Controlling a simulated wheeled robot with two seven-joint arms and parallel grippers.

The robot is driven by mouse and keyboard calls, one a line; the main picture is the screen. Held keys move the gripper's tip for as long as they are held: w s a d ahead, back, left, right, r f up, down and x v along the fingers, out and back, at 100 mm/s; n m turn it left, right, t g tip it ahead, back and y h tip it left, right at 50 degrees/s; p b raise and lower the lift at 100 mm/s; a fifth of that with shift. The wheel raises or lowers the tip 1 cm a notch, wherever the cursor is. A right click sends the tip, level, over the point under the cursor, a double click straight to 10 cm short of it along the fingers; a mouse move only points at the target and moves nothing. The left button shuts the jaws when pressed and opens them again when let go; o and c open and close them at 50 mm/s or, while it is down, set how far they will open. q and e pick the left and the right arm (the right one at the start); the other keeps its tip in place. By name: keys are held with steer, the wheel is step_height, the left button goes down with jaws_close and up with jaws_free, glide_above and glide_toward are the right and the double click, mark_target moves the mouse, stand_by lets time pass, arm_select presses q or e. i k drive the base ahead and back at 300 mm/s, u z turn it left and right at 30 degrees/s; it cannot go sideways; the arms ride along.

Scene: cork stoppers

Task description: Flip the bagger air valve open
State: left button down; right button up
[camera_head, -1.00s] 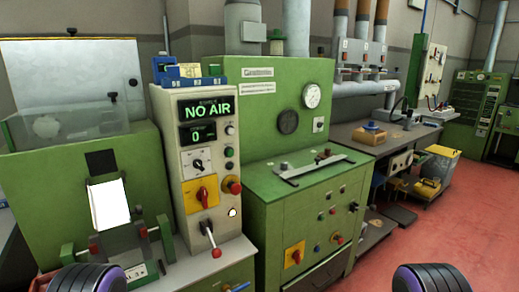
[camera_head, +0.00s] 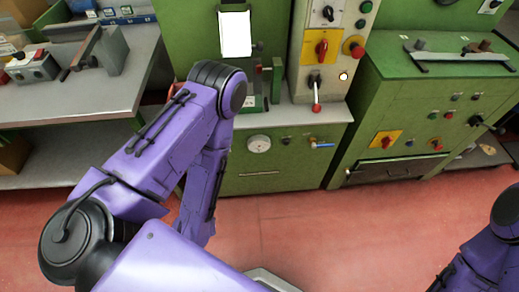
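A small valve with a blue handle (camera_head: 322,145) sits on the front of the green bagger cabinet (camera_head: 285,170), just under the grey ledge. Its handle lies roughly level and points right. A round white pressure gauge (camera_head: 259,143) is to its left. My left arm comes in from the left, bends at a high elbow and drops in front of the cabinet, left of the gauge. Its gripper cannot be seen. My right arm shows only at the lower right edge, and its gripper is out of view.
Above the ledge is a beige control panel with a red rotary switch (camera_head: 321,46) and a red-knobbed lever (camera_head: 316,92). A green cabinet (camera_head: 420,110) stands to the right. A grey workbench (camera_head: 95,110) is at left. The red floor (camera_head: 330,240) in front is open.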

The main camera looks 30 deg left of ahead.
mark_target(314, 145)
steer(key=k, duration=0.5)
steer(key=z, duration=2.15)
steer(key=i, duration=1.45)
steer(key=u, duration=2.25)
